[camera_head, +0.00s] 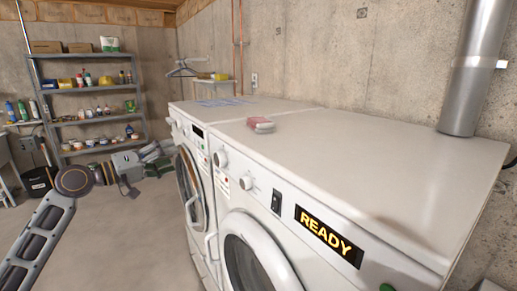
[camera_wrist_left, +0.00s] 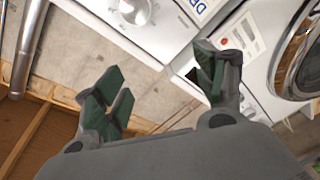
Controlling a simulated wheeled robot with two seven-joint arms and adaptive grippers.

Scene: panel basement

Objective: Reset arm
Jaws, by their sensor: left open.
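My left arm comes in from the lower left of the head view. Its gripper (camera_head: 162,156) is held out in the air to the left of the washing machines, apart from them. In the left wrist view the gripper (camera_wrist_left: 163,90) has its two dark-green-padded fingers spread wide with nothing between them. The machine fronts show beyond the fingers, and the picture is strongly tilted. My right gripper is in neither view.
Two white front-loading machines stand side by side; the nearer one (camera_head: 300,195) shows a READY display (camera_head: 328,236). A small pink-and-white item (camera_head: 260,125) lies on top. A metal shelf (camera_head: 90,88) with bottles and jars stands at the back left. Floor before the machines is clear.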

